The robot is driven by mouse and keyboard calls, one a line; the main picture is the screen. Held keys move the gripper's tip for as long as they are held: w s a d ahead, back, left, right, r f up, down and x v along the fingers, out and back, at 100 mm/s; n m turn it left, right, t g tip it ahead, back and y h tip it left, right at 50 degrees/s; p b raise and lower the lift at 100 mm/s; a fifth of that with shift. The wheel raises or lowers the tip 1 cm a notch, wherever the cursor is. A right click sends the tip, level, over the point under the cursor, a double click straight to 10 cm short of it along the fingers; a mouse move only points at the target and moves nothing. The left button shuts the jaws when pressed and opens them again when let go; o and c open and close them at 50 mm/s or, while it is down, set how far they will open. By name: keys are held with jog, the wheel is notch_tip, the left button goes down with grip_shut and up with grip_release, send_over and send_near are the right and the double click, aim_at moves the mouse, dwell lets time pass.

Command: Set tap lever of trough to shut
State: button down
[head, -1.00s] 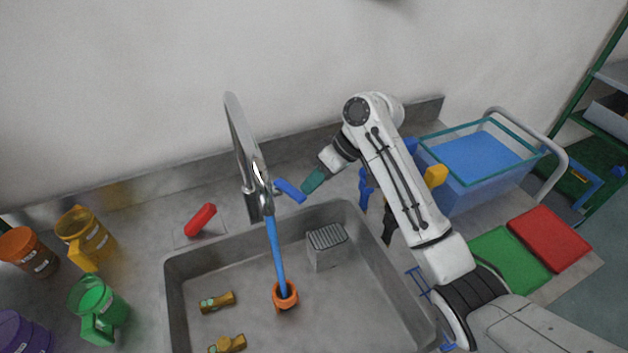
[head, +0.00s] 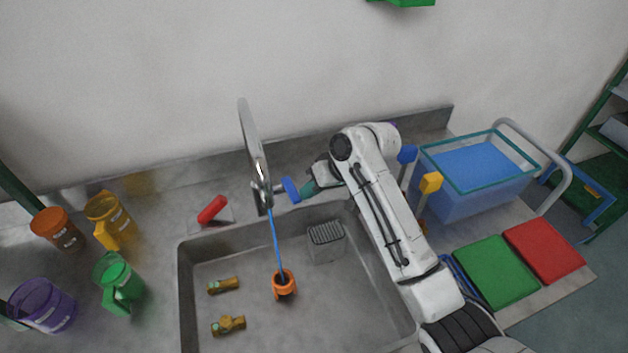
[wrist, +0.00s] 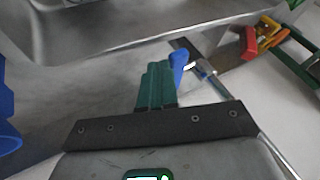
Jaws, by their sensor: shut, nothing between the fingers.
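The trough (head: 188,290) is a grey metal basin set in the counter. A chrome tap (head: 253,150) arches over its back edge. The blue tap lever (head: 290,189) sticks out from the right side of the tap's base. A thin blue stream (head: 274,236) runs from the spout down to an orange ring-shaped piece (head: 284,283) in the trough. My gripper (head: 303,190) has teal fingers, shut and empty, right beside the lever's outer end. In the wrist view the fingertips (wrist: 158,72) are close against the lever (wrist: 180,60); I cannot tell for sure whether they touch.
A red handle (head: 212,210) lies left of the tap. A grey ribbed block (head: 325,240) and brass fittings (head: 228,324) are in the trough. Coloured jugs stand at left. A blue tank (head: 480,170) and green and red boards (head: 545,250) are at right.

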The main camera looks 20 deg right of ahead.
jog(key=shift+s+a, duration=0.2)
jog(key=shift+a, duration=0.1)
jog(key=shift+w, duration=0.1)
